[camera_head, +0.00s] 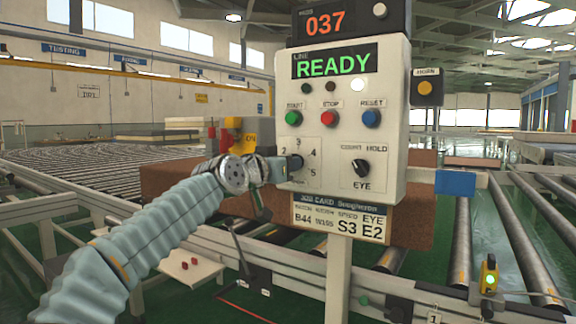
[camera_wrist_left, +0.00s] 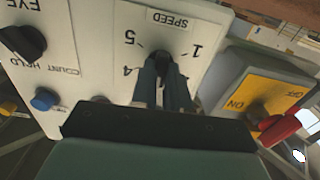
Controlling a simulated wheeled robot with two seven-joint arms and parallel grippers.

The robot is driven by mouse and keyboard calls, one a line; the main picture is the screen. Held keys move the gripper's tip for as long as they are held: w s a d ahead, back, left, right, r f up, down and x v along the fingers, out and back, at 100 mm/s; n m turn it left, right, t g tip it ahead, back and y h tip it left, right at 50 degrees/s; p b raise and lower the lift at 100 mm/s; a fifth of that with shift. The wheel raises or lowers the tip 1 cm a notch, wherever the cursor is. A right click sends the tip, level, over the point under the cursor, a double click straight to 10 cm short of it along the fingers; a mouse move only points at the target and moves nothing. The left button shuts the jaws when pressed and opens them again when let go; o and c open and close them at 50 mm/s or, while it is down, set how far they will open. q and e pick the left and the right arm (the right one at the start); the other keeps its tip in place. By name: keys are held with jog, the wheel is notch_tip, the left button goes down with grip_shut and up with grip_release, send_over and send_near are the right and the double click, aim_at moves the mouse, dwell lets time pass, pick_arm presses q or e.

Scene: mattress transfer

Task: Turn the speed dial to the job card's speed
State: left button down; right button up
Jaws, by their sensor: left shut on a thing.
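The white control panel (camera_head: 333,185) stands upright ahead. Its speed dial (camera_head: 297,163) is a dark knob at the lower left, with 2, 3, 4 and 5 visible around it. My left gripper (camera_head: 284,167) is shut on the dial. In the left wrist view the fingers (camera_wrist_left: 164,82) straddle the dark knob (camera_wrist_left: 164,60), with 5, 4, 1 and the SPEED label upside down around it. The fingers hide the pointer, so I cannot tell its setting. The job card (camera_head: 340,219) below the panel reads S3 and E2. My right gripper is not in view.
Start (camera_head: 293,118), stop (camera_head: 330,118) and reset (camera_head: 371,118) buttons sit above the dial; the EYE selector (camera_head: 361,168) is to its right. A yellow ON/OFF switch plate (camera_wrist_left: 262,95) with a red handle (camera_wrist_left: 278,129) is close beside the gripper. Roller conveyors (camera_head: 460,240) lie behind.

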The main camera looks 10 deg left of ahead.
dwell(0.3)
pick_arm(q)
jog(key=c, duration=1.1)
grip_release()
jog(key=b+v, duration=0.4)
jog(key=v, duration=0.9)
jog(key=shift+s+a, duration=0.1)
jog(key=shift+s, duration=0.3)
jog(key=shift+f, duration=0.1)
